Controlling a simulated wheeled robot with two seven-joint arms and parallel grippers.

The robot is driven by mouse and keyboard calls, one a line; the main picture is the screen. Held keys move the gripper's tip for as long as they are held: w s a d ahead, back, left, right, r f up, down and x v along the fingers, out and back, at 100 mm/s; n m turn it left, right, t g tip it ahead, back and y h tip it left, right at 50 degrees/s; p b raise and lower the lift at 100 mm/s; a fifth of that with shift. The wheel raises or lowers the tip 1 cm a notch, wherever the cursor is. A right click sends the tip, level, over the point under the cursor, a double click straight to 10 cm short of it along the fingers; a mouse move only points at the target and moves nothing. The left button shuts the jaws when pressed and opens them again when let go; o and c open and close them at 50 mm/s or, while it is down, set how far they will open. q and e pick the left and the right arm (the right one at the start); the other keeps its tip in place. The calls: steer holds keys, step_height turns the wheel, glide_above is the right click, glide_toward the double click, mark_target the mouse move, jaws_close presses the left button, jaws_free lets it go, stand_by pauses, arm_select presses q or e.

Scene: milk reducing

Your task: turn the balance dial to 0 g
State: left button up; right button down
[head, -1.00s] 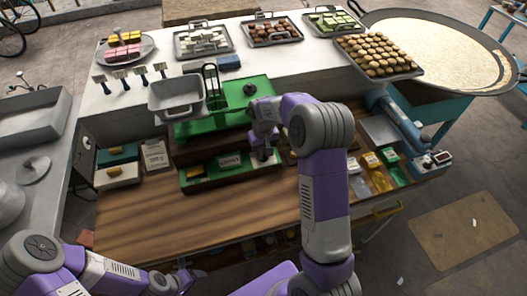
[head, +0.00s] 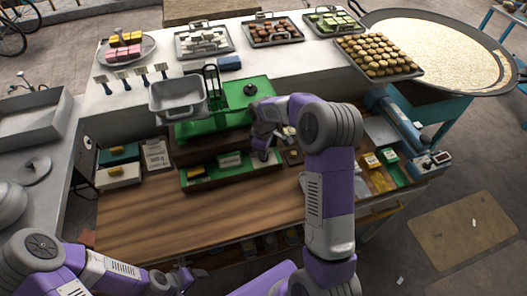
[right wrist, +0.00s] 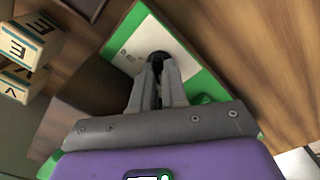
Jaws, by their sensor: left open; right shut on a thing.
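The green balance (head: 262,90) stands at the back of the wooden counter, with a grey metal pan (head: 178,108) on its left. My right gripper (head: 262,156) reaches down in front of the balance, at the right end of a low green panel (head: 205,178). In the right wrist view, my right gripper (right wrist: 159,62) is shut on a dark round dial knob (right wrist: 158,54), mostly hidden between the fingers. A pale plate (right wrist: 130,52) with small unreadable marks lies around the knob. My left gripper (head: 185,281) is open and empty at the lower left, low in the head view.
Several trays of sweets and a plate (head: 127,50) stand along the white back counter (head: 130,98). Small drawer boxes (head: 118,175) and a price card (head: 157,155) sit left of the balance. The front wooden counter (head: 180,215) is clear.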

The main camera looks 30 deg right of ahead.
steer(key=shift+n, duration=0.7)
steer(key=c, duration=1.2)
jaws_free()
steer(key=shift+o, duration=0.2)
step_height(320, 180, up, 8)
steer(key=shift+f, duration=0.2)
steer(key=shift+r+p, duration=0.1)
steer(key=shift+p, duration=0.2)
